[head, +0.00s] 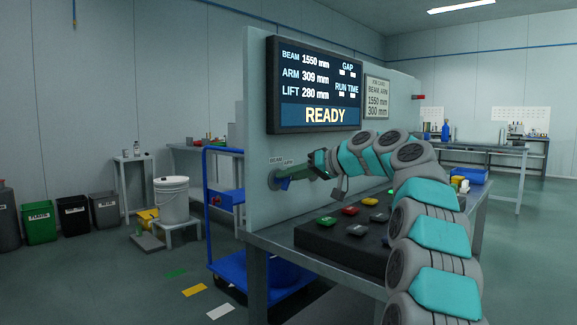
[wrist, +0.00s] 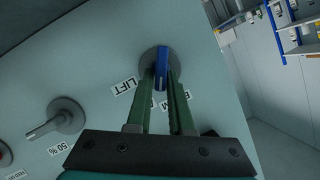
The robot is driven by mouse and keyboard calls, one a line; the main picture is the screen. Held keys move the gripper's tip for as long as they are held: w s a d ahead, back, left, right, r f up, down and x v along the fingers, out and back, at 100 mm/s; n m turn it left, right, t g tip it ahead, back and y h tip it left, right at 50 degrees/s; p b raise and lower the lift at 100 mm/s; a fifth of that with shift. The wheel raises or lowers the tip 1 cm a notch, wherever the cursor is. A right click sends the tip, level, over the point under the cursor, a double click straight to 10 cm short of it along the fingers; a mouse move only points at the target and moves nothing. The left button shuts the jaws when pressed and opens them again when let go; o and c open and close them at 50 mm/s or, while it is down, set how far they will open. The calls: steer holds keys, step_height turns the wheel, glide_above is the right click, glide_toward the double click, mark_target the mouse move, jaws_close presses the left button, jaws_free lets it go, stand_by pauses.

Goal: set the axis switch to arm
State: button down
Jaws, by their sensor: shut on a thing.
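The axis switch is a blue lever (wrist: 161,68) on a round grey disc (wrist: 148,58) on the pale panel; in the head view the blue lever (head: 283,183) shows low on the panel's left part. My gripper (wrist: 163,82) has its two green fingers on either side of the lever, shut on it; it also shows in the head view (head: 293,176). A LIFT label (wrist: 124,88) lies left of the fingers. Other labels by the disc are partly hidden by the fingers. I cannot tell exactly which label the lever points to.
The screen (head: 317,85) reads BEAM 1550 mm, ARM 309 mm, LIFT 280 mm and READY. A card (head: 377,98) beside it reads 1550 mm and 300 mm. Another grey knob (wrist: 66,115) sits near a 50 % label. A dark button box (head: 345,240) stands below my arm.

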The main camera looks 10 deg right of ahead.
steer(key=shift+w+d+m+y+p, duration=0.1)
steer(key=shift+m+y+p, duration=0.4)
steer(key=shift+m+p, duration=0.45)
steer(key=shift+f, duration=0.15)
steer(key=c, duration=0.9)
jaws_free()
steer(key=v, duration=0.7)
steer(key=shift+d, duration=0.4)
